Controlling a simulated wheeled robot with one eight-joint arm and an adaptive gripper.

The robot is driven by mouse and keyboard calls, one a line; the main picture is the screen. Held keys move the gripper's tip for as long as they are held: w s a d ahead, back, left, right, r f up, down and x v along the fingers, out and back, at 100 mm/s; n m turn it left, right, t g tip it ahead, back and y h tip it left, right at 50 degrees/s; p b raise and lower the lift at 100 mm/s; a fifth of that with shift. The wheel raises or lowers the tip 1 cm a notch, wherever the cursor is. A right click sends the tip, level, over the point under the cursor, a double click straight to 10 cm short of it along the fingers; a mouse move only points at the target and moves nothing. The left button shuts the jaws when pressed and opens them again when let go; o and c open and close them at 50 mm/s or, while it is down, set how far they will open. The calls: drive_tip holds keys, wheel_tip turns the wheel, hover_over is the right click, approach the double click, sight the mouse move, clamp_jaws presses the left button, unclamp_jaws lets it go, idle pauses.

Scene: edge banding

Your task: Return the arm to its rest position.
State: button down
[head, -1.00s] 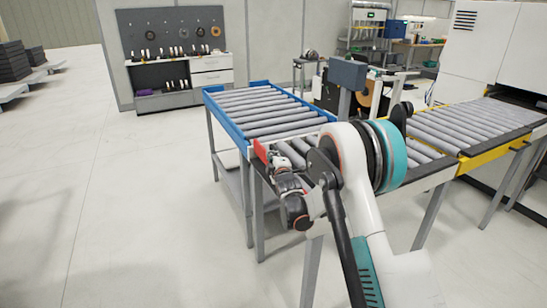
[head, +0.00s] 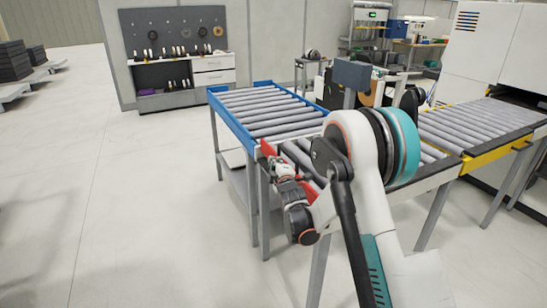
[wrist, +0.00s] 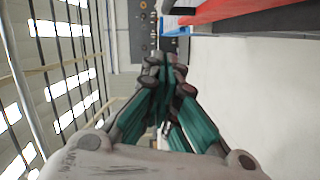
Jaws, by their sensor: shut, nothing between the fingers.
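My gripper (wrist: 166,62) shows in the wrist view with its fingers drawn together and nothing between them. In the head view my white and teal arm reaches up from the lower right and bends over by the front of the roller conveyor. The wrist hangs beside the conveyor's near left corner. The fingertips are hard to make out in the head view. A red part (head: 267,149) at the conveyor corner is close to the wrist. In the wrist view a red and blue edge (wrist: 240,18) lies at the upper right, apart from the fingers.
The blue-framed roller conveyor (head: 232,124) stands just beyond my arm. A yellow-edged conveyor (head: 495,158) runs right to a white machine (head: 487,50). A grey tool cabinet (head: 180,103) stands at the back. The floor (head: 130,210) on the left is clear.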

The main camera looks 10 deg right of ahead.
drive_tip(key=s+d+r+m+g, duration=0.25)
drive_tip(key=s+r, duration=0.25)
drive_tip(key=s, duration=0.3)
drive_tip(key=s+d+r+m+g+h, duration=0.1)
drive_tip(key=s+r+m, duration=0.3)
drive_tip(key=s, duration=0.4)
drive_tip(key=s+d+r+m+g, duration=0.25)
drive_tip(key=s+r, duration=0.25)
drive_tip(key=s, duration=0.3)
drive_tip(key=s+f+m+g, duration=0.2)
drive_tip(key=s+m, duration=0.1)
drive_tip(key=s, duration=1.1)
drive_tip(key=s+d+f+m+g, duration=0.1)
drive_tip(key=s+m, duration=0.3)
drive_tip(key=s, duration=1)
drive_tip(key=shift+s+f+g+p, duration=0.15)
drive_tip(key=shift+f+g+p, duration=0.25)
drive_tip(key=shift+f+g, duration=0.3)
